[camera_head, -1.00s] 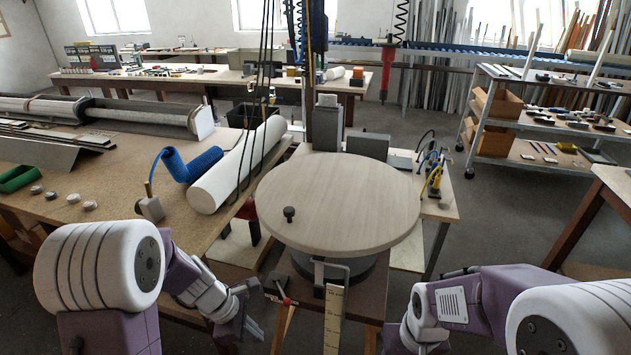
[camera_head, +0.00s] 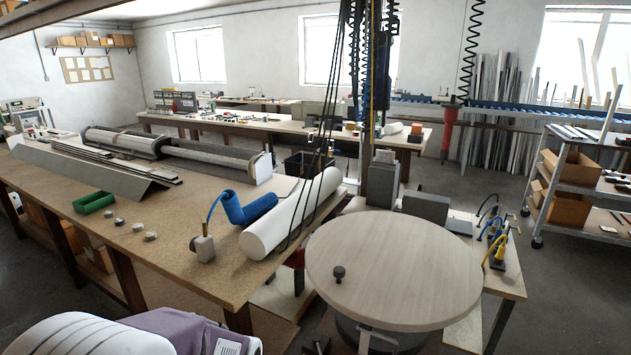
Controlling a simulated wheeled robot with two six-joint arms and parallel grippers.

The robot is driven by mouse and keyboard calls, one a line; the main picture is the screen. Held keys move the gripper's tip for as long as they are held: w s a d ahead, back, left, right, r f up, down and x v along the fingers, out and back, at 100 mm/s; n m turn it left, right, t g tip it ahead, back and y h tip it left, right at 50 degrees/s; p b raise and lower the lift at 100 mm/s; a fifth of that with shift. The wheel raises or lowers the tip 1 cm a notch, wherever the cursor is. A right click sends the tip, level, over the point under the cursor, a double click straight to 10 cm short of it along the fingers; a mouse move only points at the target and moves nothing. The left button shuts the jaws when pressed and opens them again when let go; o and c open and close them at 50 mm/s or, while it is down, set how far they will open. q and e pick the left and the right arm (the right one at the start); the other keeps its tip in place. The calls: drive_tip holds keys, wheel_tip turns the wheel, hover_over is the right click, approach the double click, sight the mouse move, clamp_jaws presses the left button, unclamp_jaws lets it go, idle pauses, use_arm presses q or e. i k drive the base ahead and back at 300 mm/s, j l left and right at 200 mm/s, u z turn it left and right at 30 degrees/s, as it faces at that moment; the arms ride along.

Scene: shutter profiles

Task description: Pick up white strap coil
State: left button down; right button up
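Part of my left arm shows at the bottom left, in front of the bench. Neither of my grippers is in view.
A green tray (camera_head: 94,202) stands left of the discs. A round wooden table (camera_head: 400,275) stands right of the bench. Bare bench top surrounds the discs.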

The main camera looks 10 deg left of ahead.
sight(137, 227)
drive_tip(key=u, duration=1.65)
